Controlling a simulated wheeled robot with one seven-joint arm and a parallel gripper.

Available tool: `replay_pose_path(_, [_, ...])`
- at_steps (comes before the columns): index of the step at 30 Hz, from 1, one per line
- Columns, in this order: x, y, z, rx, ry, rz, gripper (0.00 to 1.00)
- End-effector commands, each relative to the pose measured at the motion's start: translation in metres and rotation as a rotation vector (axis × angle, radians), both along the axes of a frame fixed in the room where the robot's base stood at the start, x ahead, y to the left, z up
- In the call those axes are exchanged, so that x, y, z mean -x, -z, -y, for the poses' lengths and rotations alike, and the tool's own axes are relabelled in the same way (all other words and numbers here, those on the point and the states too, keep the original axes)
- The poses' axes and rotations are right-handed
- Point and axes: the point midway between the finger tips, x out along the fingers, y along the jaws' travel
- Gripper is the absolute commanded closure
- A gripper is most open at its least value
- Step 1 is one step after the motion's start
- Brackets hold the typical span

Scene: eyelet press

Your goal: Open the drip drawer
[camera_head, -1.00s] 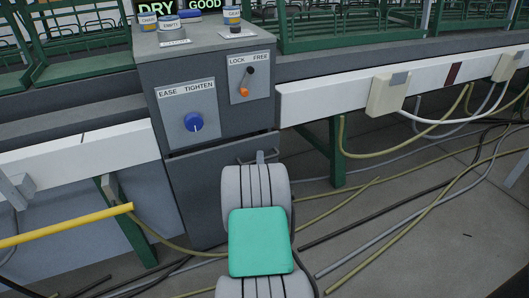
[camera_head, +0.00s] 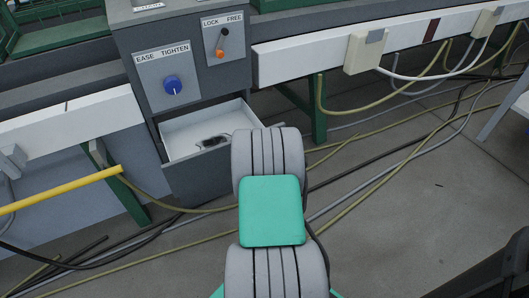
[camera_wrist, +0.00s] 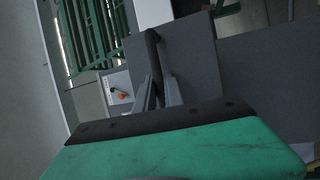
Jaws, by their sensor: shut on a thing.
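The drip drawer (camera_head: 192,180) stands open in the grey cabinet below the blue knob, in the head view. Its pale inside shows, with a small dark thing (camera_head: 212,141) lying in it. My arm covers the right part of the drawer front and hides the handle there. In the wrist view, my gripper (camera_wrist: 157,92) is shut on the dark drawer handle (camera_wrist: 152,47), which stands out from the grey drawer front (camera_wrist: 192,55).
The cabinet carries a blue EASE/TIGHTEN knob (camera_head: 173,86) and an orange-tipped LOCK/FREE lever (camera_head: 221,46). A yellow bar (camera_head: 62,189) juts in at left. Cables lie over the floor; bare floor shows at right.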

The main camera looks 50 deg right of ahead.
Motion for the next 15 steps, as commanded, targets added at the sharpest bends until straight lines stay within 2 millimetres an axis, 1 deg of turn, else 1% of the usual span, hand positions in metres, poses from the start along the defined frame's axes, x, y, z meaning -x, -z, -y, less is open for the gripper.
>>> replay_pose_path(8, [0.0005,0.0006,-0.0004,-0.001,0.000,0.000,1.00])
replay_pose_path(9, [0.0005,0.0006,-0.0004,-0.002,0.001,0.000,0.85])
replay_pose_path(15, [0.0007,0.0003,0.0002,-0.002,0.002,0.000,0.69])
